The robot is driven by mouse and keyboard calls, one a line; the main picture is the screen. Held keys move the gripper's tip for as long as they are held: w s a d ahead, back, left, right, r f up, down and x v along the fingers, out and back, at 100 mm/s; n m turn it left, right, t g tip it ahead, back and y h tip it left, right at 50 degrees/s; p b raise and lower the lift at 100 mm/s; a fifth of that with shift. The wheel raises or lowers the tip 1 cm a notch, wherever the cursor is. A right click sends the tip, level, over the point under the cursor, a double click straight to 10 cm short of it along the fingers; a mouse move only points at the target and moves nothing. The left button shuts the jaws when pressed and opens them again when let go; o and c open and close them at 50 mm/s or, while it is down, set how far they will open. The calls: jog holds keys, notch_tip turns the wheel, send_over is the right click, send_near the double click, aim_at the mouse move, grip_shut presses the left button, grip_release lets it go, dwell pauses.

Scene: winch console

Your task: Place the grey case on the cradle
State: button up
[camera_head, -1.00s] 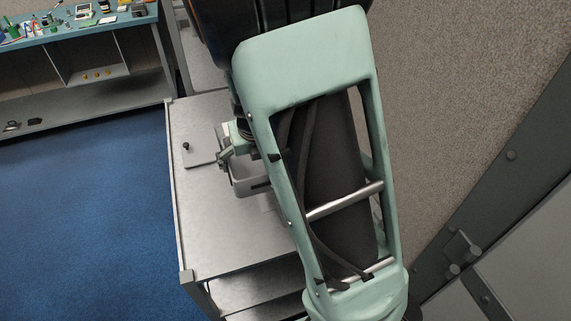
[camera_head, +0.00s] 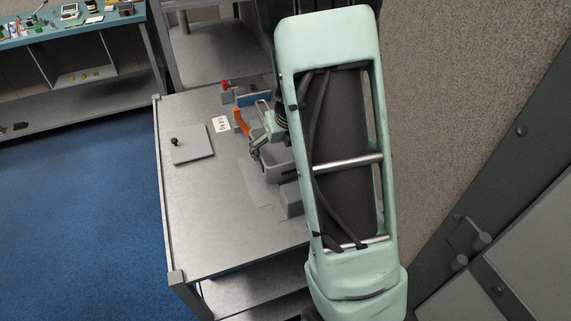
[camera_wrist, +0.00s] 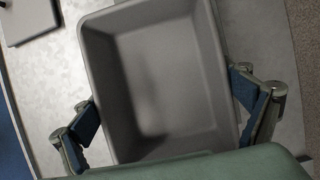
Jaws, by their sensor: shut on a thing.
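The grey case (camera_head: 275,166) is an open-topped box over the metal table, partly hidden by my arm in the head view. In the wrist view the case (camera_wrist: 160,75) fills the middle, and its inside looks empty. My gripper (camera_wrist: 167,106) has one finger on each side of the case and is shut on it. In the head view my gripper (camera_head: 265,147) is at the left side of the case. A grey block (camera_head: 291,200) stands just below the case in the picture. I cannot tell whether this block is the cradle, or whether the case clears the table.
The metal table (camera_head: 225,225) has free room at front left. A flat grey plate (camera_head: 193,146) with a black knob lies at left. A white label (camera_head: 221,124), an orange part (camera_head: 241,121), a blue part (camera_head: 254,99) and a red knob (camera_head: 226,85) are behind the case.

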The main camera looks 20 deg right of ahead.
aim_at(286, 159)
jog(key=shift+w+d+f+b, duration=0.15)
jog(key=shift+w+d+f, duration=0.05)
jog(key=shift+d+f, duration=0.4)
jog(key=shift+w+d+f+b, duration=0.15)
jog(key=shift+d+f, duration=0.25)
jog(key=shift+f, duration=0.25)
jog(key=shift+d+f+b, duration=0.1)
jog(key=shift+f+b, duration=0.35)
jog(key=shift+f, duration=1.2)
jog(key=shift+f, duration=0.15)
jog(key=o, duration=1.4)
jog(key=shift+r, duration=0.35)
jog(key=p+v, duration=0.3)
jog(key=v, duration=0.8)
jog(key=shift+s+r, duration=0.2)
jog(key=shift+s, duration=0.05)
